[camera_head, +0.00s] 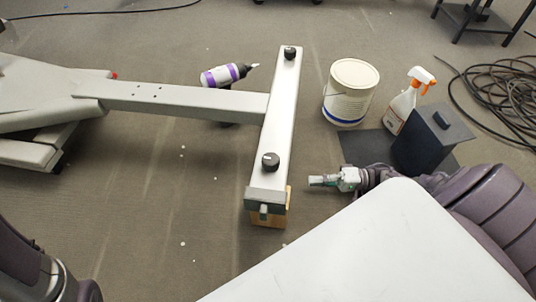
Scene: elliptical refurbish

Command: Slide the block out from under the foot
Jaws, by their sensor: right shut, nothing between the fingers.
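The foot is a long light grey beam (276,125) on the floor with a black knob near each end. A tan wooden block (268,218) sits under its near end, mostly covered by the foot. A small grey fitting (264,210) sticks out in front of the block. My right gripper (316,181) is to the right of the foot's near end, shut and empty. It points left and is apart from both foot and block. Part of my left arm shows at the lower left, but its gripper is out of the picture.
A grey bar (180,98) joins the foot from the left. A white bucket (350,90), a spray bottle (402,104) and a dark box (430,140) stand at right. Cables (500,90) lie coiled farther right. Floor left of the block is clear.

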